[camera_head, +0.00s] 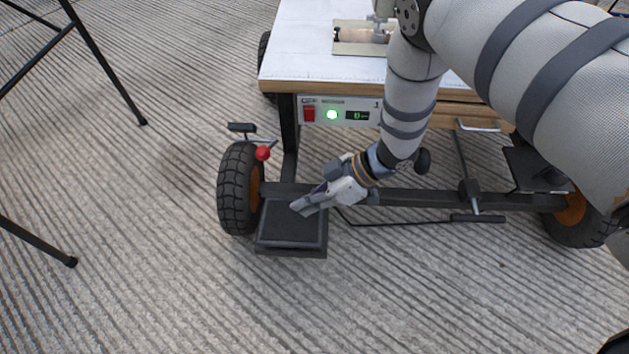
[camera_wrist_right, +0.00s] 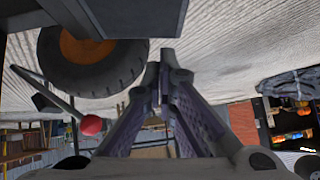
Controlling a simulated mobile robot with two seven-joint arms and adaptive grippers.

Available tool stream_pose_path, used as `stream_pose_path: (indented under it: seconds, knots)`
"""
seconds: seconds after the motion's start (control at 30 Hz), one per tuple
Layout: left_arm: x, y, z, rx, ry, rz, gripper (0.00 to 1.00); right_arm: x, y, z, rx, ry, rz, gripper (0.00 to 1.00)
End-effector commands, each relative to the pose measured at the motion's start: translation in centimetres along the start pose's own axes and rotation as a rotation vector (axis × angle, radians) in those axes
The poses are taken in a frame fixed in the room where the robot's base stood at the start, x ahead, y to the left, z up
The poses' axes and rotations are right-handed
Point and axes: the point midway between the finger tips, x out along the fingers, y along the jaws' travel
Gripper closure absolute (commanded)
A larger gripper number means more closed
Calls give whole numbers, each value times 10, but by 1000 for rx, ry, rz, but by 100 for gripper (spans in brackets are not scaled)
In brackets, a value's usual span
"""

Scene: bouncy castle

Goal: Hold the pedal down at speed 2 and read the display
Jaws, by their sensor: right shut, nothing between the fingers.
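The black pedal (camera_head: 290,240) sits low by the left wheel of the wheeled table. My right gripper (camera_head: 301,208) is shut and empty, angled down with its fingertips over the pedal's upper right part. I cannot tell if they touch it. In the right wrist view the fingertips (camera_wrist_right: 166,55) point toward a dark plate (camera_wrist_right: 145,14), apparently the pedal. The small display (camera_head: 357,115) on the control panel shows faint green characters too small to read. My right arm covers the panel's right part, and I see no speed dial. My left gripper is not in view.
The panel has a red switch (camera_head: 309,113) and a lit green lamp (camera_head: 332,114). A red-knobbed lever (camera_head: 263,153) stands beside the left wheel (camera_head: 240,188). A dark frame bar runs behind the gripper. Black stand legs (camera_head: 105,62) are at left; floor in front is clear.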

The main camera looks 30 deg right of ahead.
Motion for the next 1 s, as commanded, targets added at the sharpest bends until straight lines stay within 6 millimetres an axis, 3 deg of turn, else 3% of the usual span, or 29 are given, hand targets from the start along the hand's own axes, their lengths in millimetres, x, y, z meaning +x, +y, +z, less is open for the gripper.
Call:
stream_pose_path:
  seconds: [0.1,0.3,0.5,0.87,1.0]
  knots:
    - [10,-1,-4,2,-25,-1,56,30,0,4,2,-2,-4,100]
    - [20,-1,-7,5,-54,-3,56,59,0,19,5,-3,-1,100]
    - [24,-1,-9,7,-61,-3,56,69,1,28,0,0,1,100]
    - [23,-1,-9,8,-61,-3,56,70,0,29,0,-1,1,100]
    - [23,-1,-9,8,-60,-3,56,78,-6,39,2,-4,-2,100]
